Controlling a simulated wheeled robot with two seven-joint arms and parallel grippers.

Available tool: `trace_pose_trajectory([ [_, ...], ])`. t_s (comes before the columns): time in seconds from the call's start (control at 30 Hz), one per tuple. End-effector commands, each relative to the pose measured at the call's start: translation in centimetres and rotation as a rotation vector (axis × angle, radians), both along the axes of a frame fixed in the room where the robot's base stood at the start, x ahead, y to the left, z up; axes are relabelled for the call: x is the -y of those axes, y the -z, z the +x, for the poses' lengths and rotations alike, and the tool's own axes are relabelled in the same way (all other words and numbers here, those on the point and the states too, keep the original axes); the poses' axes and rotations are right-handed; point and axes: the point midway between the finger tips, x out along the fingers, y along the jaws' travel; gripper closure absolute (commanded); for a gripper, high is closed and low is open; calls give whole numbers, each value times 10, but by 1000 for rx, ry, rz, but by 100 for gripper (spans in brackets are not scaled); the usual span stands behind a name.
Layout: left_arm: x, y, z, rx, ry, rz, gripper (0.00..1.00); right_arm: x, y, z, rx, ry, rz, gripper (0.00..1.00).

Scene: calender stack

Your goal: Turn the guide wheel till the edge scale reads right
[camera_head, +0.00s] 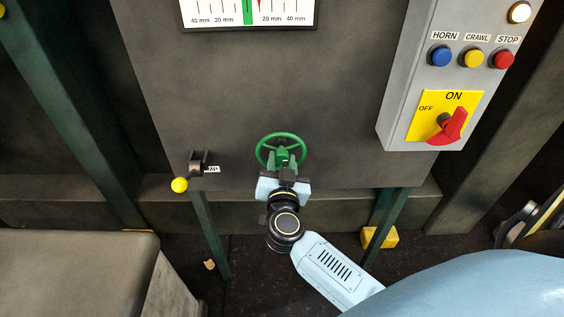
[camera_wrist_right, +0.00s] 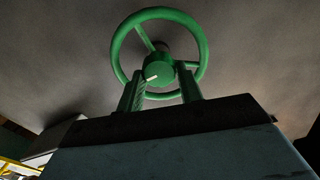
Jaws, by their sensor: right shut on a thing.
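The green guide wheel (camera_head: 281,134) is mounted low on the grey panel. My right gripper (camera_head: 284,160) is shut on its hub; in the right wrist view two fingers stand on either side of the hub, which has a white mark, inside the wheel's rim (camera_wrist_right: 158,12). The edge scale (camera_head: 220,12) at the top is partly cut off by the picture edge. Its green band is in the middle, and the red pointer (camera_head: 259,5) stands just right of that band, short of the right 20 mm label. My left gripper is not in view.
A grey control box (camera_head: 398,110) at the right has blue, yellow and red buttons and a red rotary switch (camera_head: 452,127) on a yellow plate. A lever with a yellow knob (camera_head: 179,185) sticks out left of the wheel. A yellow block (camera_head: 380,237) lies on the floor.

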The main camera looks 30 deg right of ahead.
Motion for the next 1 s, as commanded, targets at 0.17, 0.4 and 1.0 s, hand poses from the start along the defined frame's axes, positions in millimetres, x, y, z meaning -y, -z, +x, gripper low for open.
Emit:
trace_pose_trajectory([
  [0.17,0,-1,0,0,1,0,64,0,0,0,5,1,10,87],
  [0.4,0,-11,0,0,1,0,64,0,-1,-1,50,-1,87,87],
  [1.0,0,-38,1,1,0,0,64,1,2,-2,325,1,539,87],
])
